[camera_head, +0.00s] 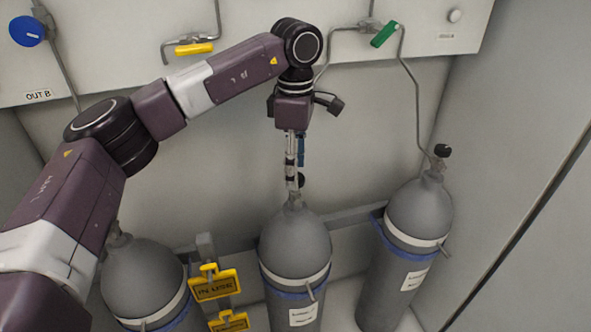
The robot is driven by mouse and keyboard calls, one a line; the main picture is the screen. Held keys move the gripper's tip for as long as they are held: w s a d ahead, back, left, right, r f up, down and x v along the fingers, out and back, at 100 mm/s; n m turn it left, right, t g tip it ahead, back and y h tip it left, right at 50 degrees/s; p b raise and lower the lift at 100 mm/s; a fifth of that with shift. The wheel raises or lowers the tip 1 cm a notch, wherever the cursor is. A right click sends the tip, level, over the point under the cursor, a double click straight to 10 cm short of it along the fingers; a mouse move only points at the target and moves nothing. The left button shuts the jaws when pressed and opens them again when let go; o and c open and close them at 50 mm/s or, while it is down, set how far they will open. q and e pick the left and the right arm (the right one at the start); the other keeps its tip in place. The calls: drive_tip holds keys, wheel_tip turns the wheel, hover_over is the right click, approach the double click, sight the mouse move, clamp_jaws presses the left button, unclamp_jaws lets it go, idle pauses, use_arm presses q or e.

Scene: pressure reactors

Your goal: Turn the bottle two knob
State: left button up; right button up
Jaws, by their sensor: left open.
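Three grey gas bottles stand in a row; the middle one (296,245) carries a black knob (300,181) on its top valve. No bottle number is readable, so I cannot confirm which is bottle two. My left arm comes in from the left, and my left gripper (293,178) points down just above the middle bottle. Its fingers are open and beside the knob, hiding part of it. I cannot tell whether they touch it. The right bottle (420,212) has its own black knob (442,151). The left bottle (143,275) is partly hidden by my arm. My right gripper is out of view.
A panel above carries a blue knob (27,31), a yellow handle (194,48) and a green handle (384,35) with thin pipes. Yellow "IN USE" tags (215,286) hang between the left and middle bottles. A grey wall closes the right side.

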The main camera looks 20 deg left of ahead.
use_arm(q)
wheel_tip(320, 180, up, 11)
idle(0.3)
drive_tip(key=shift+f, duration=0.1)
